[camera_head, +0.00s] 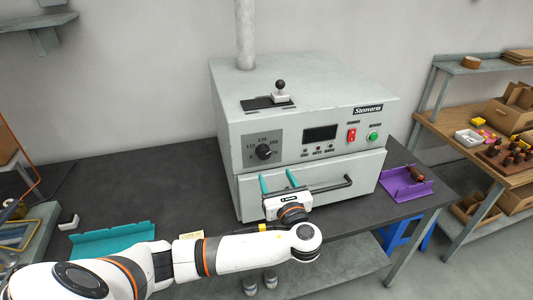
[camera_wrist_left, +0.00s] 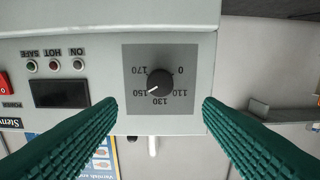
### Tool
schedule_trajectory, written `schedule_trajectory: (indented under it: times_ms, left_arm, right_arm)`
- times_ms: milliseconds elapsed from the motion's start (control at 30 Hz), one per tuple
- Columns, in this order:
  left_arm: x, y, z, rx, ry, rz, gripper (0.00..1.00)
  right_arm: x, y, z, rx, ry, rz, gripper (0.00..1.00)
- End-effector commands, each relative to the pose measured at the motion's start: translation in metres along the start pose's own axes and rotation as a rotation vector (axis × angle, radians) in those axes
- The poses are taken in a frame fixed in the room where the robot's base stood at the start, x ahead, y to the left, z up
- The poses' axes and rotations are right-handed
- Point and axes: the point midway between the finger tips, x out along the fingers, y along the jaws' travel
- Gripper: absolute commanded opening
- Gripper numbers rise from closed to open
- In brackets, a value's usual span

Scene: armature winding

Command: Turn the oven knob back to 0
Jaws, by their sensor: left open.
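The oven knob (camera_head: 263,152) is a round black dial on a dark grey scale plate at the left of the oven front. In the left wrist view the knob (camera_wrist_left: 160,83) appears upside down, and its white pointer mark lies toward 150. The 0 label (camera_wrist_left: 181,70) is on the other side of the dial. My left gripper (camera_head: 278,181) is open, its two teal fingers pointing at the oven front, a little below the knob in the head view. In the left wrist view the knob lies between the finger lines, with no contact visible. My right gripper is not in view.
The white oven (camera_head: 230,130) stands on a dark table (camera_head: 130,185). Its black bar handle (camera_head: 335,187) is close to my left gripper. A teal tray (camera_head: 112,240) lies at the left, and a purple tray (camera_head: 405,186) at the right. A black lever (camera_head: 280,88) stands on top.

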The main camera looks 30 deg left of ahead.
Motion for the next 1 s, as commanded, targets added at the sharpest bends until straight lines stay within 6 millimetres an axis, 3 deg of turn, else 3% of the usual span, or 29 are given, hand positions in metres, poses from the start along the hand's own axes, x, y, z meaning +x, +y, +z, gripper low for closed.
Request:
schedule_trajectory:
  times_ms: [300, 500, 700, 967, 1000]
  left_arm:
    - [0.064, -0.001, -0.003, 0.000, 0.000, -0.003, 0.61]
    - [0.094, 0.000, -0.001, -0.002, -0.002, -0.002, 0.61]
    - [0.106, 0.000, 0.001, -0.003, -0.003, -0.001, 0.61]
    - [0.106, 0.000, 0.001, -0.004, -0.004, 0.000, 0.61]
    - [0.106, 0.000, 0.001, -0.004, -0.004, 0.000, 0.54]
  right_arm:
    - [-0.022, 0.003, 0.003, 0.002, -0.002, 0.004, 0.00]
    - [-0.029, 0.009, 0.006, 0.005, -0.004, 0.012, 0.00]
    - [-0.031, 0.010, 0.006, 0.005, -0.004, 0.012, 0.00]
    - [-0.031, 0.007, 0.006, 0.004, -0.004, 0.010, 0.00]
    - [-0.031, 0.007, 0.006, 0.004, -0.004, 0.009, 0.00]
